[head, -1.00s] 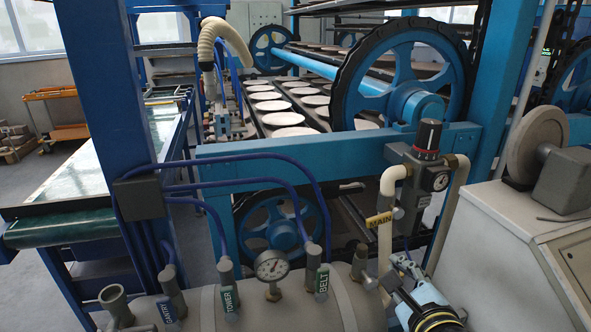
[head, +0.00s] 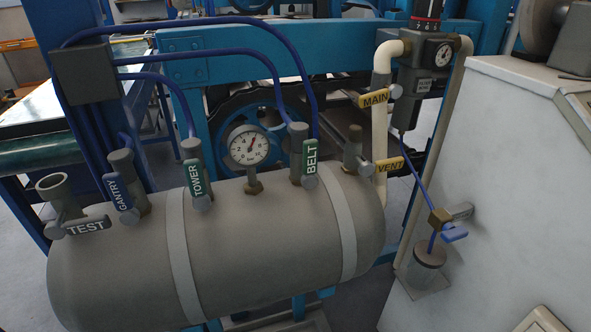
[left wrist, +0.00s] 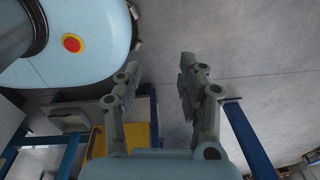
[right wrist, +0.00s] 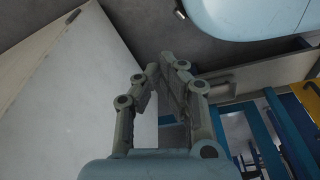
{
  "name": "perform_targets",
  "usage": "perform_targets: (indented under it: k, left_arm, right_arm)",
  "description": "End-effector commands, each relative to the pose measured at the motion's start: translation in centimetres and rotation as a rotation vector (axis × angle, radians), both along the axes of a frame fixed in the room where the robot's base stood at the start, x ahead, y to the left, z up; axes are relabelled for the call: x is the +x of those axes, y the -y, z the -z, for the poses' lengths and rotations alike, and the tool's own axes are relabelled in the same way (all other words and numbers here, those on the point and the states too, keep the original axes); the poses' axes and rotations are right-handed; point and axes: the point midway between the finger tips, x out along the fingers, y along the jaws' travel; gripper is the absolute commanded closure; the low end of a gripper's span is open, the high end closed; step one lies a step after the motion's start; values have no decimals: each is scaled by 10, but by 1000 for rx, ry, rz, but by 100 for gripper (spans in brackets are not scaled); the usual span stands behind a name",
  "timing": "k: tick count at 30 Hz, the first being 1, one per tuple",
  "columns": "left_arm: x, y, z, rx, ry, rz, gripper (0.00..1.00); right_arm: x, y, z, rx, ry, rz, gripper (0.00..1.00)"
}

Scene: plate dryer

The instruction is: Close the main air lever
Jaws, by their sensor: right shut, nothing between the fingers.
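The main air lever (head: 374,99) carries a yellow MAIN label. It lies nearly level, crosswise to the upright cream pipe (head: 381,130), below the pressure regulator (head: 418,80). Neither gripper shows in the head view. In the left wrist view my left gripper (left wrist: 156,78) is open and empty. In the right wrist view my right gripper (right wrist: 161,66) has its fingertips together with nothing between them. The lever is not seen in either wrist view, so its distance from the grippers cannot be told.
The grey tank (head: 270,240) carries TEST, GANTRY, TOWER and BELT levers and a gauge (head: 246,145).

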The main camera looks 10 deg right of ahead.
Motion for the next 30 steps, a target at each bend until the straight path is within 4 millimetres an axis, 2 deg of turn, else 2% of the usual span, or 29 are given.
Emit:
perform_targets:
  k: [1,3,8,11,14,17,18,20,21,23,24,26,27,29,30]
  left_arm:
    - [0,0,-2,0,0,0,60]
    - [0,0,-2,0,1,0,60]
    - [0,0,-2,0,1,0,60]
    - [-1,-4,0,5,-1,1,60]
    - [-2,-4,12,4,-3,1,60]
    - [-3,-4,34,5,-8,1,60]
    - [-4,-5,45,5,-11,2,60]
    - [-5,-5,61,7,-15,1,60]
    - [-6,-6,71,7,-19,2,60]
    - [-8,-7,85,8,-25,3,60]
    - [-10,-7,95,9,-29,2,60]
    - [-13,-8,109,9,-36,3,60]
    - [-14,-9,118,10,-39,3,60]
    - [-16,-9,129,12,-44,4,60]
    - [-18,-10,136,12,-48,4,60]
  right_arm:
    - [-18,3,2,-25,-49,-78,100]
    - [-35,7,4,-52,-98,-173,100]
    - [-41,9,5,-72,-130,-261,100]
    - [-35,12,6,-74,-112,-240,100]
    - [1,30,7,-73,-17,-125,100]
    - [70,60,-4,-32,182,102,100]
    - [104,72,-16,10,283,212,100]
    - [155,86,-42,106,441,379,100]
    - [187,91,-64,192,541,484,100]
    - [229,92,-103,350,673,625,100]
    - [254,89,-132,473,746,709,100]
    - [284,78,-178,680,828,819,100]
    - [299,69,-208,824,859,882,100]
    - [314,52,-251,1038,873,962,100]
    - [320,40,-279,1183,865,1009,100]
